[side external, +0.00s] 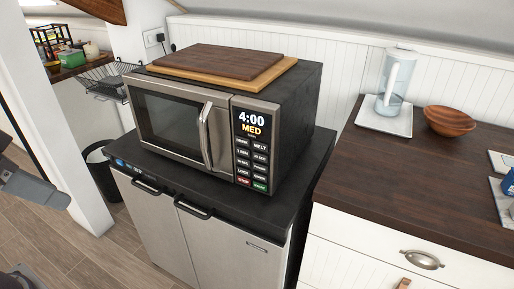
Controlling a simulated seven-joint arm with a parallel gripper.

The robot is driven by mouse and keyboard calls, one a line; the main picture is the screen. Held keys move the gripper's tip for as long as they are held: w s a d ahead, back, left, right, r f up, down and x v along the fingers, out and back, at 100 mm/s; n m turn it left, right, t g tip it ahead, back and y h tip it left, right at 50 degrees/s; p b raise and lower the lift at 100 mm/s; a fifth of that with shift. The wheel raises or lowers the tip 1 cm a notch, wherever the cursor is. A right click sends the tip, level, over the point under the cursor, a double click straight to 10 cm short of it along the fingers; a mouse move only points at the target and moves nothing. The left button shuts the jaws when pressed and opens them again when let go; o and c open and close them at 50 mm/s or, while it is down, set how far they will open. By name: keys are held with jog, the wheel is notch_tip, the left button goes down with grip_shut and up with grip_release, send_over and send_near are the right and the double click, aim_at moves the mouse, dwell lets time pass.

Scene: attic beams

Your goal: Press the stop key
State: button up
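The microwave (170,119) stands on a black-topped, steel-fronted cabinet with its door shut. Its key panel (252,150) is on the right of the front, under a display (251,123) that reads 4:00 and MED. The bottom row has a red key (243,181), which looks like the stop key, and a green key (260,186) to its right. Their lettering is too small to read surely. Grey parts of my arm show at the left edge, well apart from the microwave. I cannot make out gripper fingers there.
A vertical door handle (206,136) sticks out just left of the panel. Two wooden boards (215,66) lie on top of the microwave. A dark wood counter (420,165) to the right carries a clear jug (396,78) and a wooden bowl (449,121). The space before the panel is clear.

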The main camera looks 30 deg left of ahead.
grip_shut()
dwell(1.4)
